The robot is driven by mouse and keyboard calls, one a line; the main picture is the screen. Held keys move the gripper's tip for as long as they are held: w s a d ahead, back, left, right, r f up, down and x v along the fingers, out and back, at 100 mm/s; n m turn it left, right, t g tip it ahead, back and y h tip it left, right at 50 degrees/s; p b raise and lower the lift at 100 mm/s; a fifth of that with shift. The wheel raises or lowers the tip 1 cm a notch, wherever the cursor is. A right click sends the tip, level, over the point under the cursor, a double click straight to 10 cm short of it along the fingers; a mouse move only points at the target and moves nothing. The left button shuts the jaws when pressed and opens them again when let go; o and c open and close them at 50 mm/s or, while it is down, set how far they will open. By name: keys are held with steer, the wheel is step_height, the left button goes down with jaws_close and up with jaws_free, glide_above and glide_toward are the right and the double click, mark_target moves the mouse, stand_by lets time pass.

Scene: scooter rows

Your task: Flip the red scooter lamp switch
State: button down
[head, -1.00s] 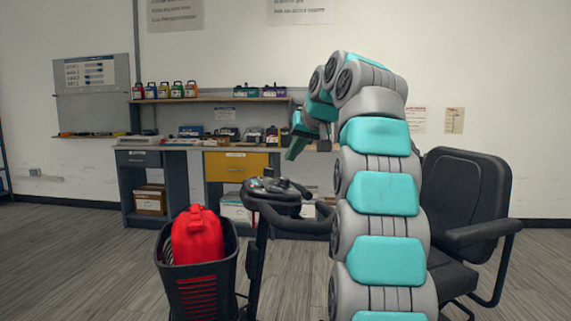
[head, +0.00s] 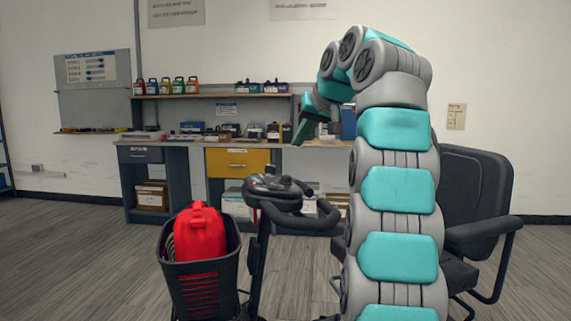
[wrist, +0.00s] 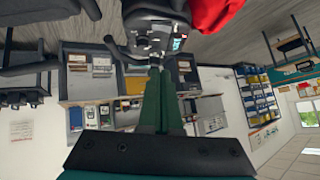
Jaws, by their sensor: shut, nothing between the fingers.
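A scooter with a black tiller head and control console (head: 272,186) stands in front of me. Its loop handle (head: 300,219) points to the right. A small lit screen (wrist: 177,43) and light-coloured controls show on the console (wrist: 150,30) in the wrist view, which is upside down. I cannot make out the lamp switch. My gripper (head: 299,136) is above and to the right of the console, apart from it in the head view. In the wrist view its green fingers (wrist: 155,72) are together and empty, pointing toward the console.
A black front basket (head: 205,285) holds a red can (head: 200,235). A black scooter seat (head: 470,205) stands behind my arm on the right. A workbench (head: 170,143) with drawers and a shelf of bottles lines the back wall. Floor is clear on the left.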

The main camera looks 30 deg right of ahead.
steer(key=shift+a, duration=0.4)
steer(key=shift+w, duration=0.1)
steer(key=b, duration=0.2)
glide_above(277, 186)
steer(key=f, duration=0.7)
steer(key=shift+s+d+f, duration=0.35)
steer(key=shift+s+d, duration=0.05)
steer(key=shift+s+a+f, duration=0.1)
steer(key=shift+a+f, duration=0.05)
steer(key=shift+f, duration=0.05)
steer(key=shift+a+f+b, duration=0.2)
steer(key=shift+f+b, duration=0.1)
steer(key=shift+f, duration=0.35)
steer(key=shift+a+f+b, duration=0.2)
steer(key=shift+f+b, duration=0.05)
steer(key=shift+f, duration=0.35)
